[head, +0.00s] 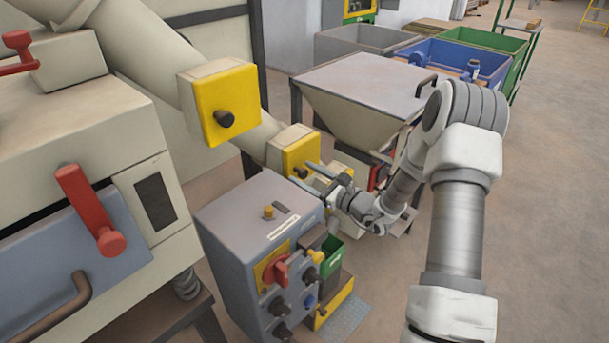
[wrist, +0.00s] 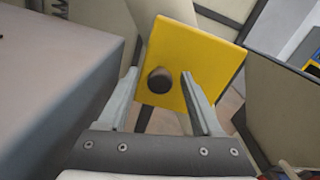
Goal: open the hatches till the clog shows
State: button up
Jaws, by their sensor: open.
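Two yellow hatches with dark round knobs sit on the slanted beige pipe. The upper yellow hatch (head: 228,92) is closed and stands clear of my arm. The lower yellow hatch (head: 297,156) is right in front of my gripper (head: 310,176). In the wrist view that yellow hatch (wrist: 196,62) looks closed and its dark knob (wrist: 160,80) shows between my fingers. My gripper (wrist: 158,92) is open, with one finger on either side of the knob; I cannot tell whether they touch it. No clog shows in either view.
A grey control cabinet (head: 255,215) with a red switch stands close below my gripper. A beige hopper (head: 360,90) is behind my arm. A machine with red levers (head: 90,210) fills the left. Blue (head: 455,58) and green bins stand at the back. Open floor lies right.

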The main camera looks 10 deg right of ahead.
jog(key=shift+w+a, duration=0.2)
jog(key=shift+w, duration=0.1)
grip_shut()
dwell(1.3)
